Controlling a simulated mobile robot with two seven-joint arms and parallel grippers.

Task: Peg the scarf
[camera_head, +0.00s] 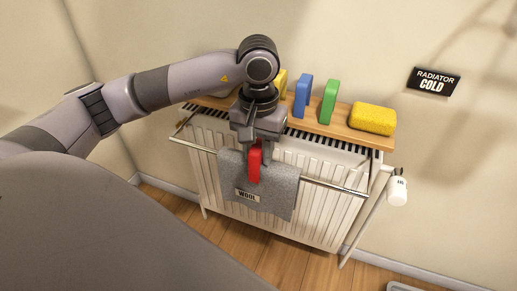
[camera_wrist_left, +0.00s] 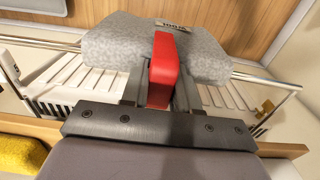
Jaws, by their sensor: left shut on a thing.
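The grey scarf (camera_head: 281,193), labelled WOOL, hangs folded over the metal rail (camera_head: 331,187) in front of the radiator. It also shows in the left wrist view (camera_wrist_left: 112,44). A red peg (camera_head: 254,167) stands upright at the scarf's top edge, over the rail. It also shows in the left wrist view (camera_wrist_left: 164,68), overlapping the scarf. My left gripper (camera_head: 254,158) is shut on the red peg, with a finger on either side. Whether the peg's jaws grip the scarf and rail is hidden. My right gripper is not in view.
A wooden shelf (camera_head: 340,131) above the radiator (camera_head: 318,214) holds a yellow peg (camera_head: 281,80), a blue peg (camera_head: 302,96), a green peg (camera_head: 328,101) and a yellow sponge (camera_head: 372,118). A white valve (camera_head: 397,190) sits at the right. A wall sign (camera_head: 433,81) reads RADIATOR COLD.

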